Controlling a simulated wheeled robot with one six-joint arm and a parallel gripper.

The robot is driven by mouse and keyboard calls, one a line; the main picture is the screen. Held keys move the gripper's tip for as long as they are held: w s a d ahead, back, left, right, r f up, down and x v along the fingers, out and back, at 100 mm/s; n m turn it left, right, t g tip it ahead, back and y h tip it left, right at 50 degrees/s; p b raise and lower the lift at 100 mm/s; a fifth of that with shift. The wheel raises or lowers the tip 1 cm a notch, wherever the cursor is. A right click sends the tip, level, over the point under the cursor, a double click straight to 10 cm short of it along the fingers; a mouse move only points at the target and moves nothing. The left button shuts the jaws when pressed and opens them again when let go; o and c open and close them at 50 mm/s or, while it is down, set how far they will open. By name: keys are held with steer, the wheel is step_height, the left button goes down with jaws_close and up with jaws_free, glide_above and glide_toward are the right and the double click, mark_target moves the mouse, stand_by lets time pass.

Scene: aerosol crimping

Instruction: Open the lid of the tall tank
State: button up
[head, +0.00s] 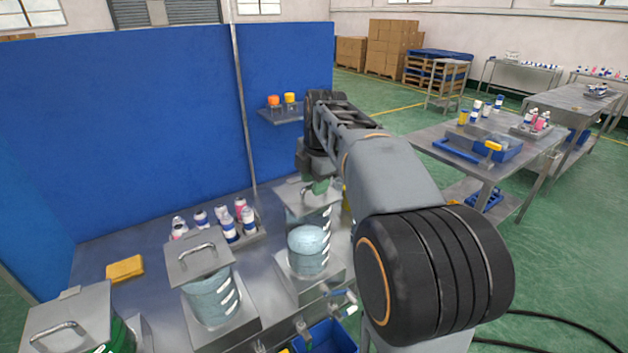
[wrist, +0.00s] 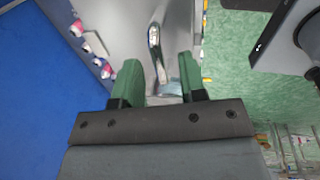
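The tall tank (head: 308,250) is a clear vessel with pale blue contents, standing on a metal base at the right of the bench. Its flat grey lid (head: 288,193) appears closed and is partly hidden by my gripper (head: 317,187), which is above it. In the wrist view, my gripper (wrist: 158,65) has its two green fingers apart, with nothing held between them. The lid's metal handle (wrist: 154,42) shows ahead of the gap between the fingertips, on the grey lid (wrist: 125,25). I cannot tell whether the fingers touch the lid.
Two other lidded tanks stand to the left, one with blue contents (head: 210,300) and one with green (head: 122,340). A tray of bottles (head: 230,230) sits behind them. A yellow sponge-like block (head: 125,268) lies at left. Blue panels (head: 120,130) wall the back.

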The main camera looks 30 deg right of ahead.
jaws_close()
steer(key=shift+r, duration=0.2)
stand_by(0.3)
